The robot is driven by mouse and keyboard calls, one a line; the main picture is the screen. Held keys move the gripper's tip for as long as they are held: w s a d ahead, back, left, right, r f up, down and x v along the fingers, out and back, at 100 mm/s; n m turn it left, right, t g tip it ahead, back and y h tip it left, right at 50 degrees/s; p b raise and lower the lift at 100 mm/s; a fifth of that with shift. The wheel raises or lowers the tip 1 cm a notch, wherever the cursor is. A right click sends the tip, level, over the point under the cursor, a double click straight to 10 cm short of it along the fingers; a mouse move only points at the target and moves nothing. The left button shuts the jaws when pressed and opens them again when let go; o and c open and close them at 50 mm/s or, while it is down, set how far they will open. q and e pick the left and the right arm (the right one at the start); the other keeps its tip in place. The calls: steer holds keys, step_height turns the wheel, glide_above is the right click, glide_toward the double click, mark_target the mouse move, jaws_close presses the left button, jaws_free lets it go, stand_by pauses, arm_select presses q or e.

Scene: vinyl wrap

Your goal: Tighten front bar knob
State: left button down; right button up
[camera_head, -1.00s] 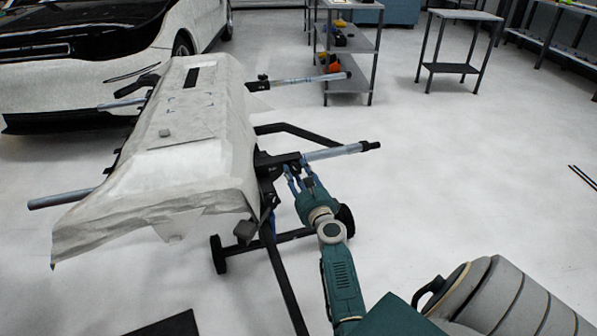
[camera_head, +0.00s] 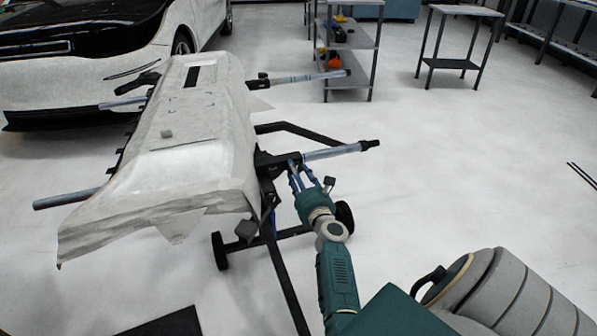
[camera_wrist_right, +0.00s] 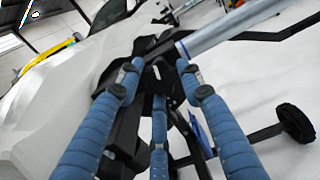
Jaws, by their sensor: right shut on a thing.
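The front bar (camera_head: 332,153), a silver tube with a black end, sticks out to the right from a black bracket (camera_head: 278,160) on the stand. It also shows at the top of the wrist view (camera_wrist_right: 228,28). My right gripper (camera_head: 295,170), with blue fingers, is just below the bracket, at the bar's inner end. In the wrist view its three fingers (camera_wrist_right: 158,82) close around a small dark knob (camera_wrist_right: 157,72) under the bracket. The fingers and dark bracket hide much of the knob. My left gripper is not in view.
A panel covered in pale wrap (camera_head: 190,130) lies on the stand, left of my gripper. The stand's legs and wheels (camera_head: 220,250) are below. A second bar (camera_head: 305,79) sticks out farther back.

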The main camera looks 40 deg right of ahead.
steer(key=shift+s+d+m, duration=0.1)
steer(key=shift+d+m, duration=0.1)
steer(key=shift+m, duration=0.1)
steer(key=o, duration=1.2)
steer(key=v, duration=0.7)
steer(key=shift+s, duration=0.25)
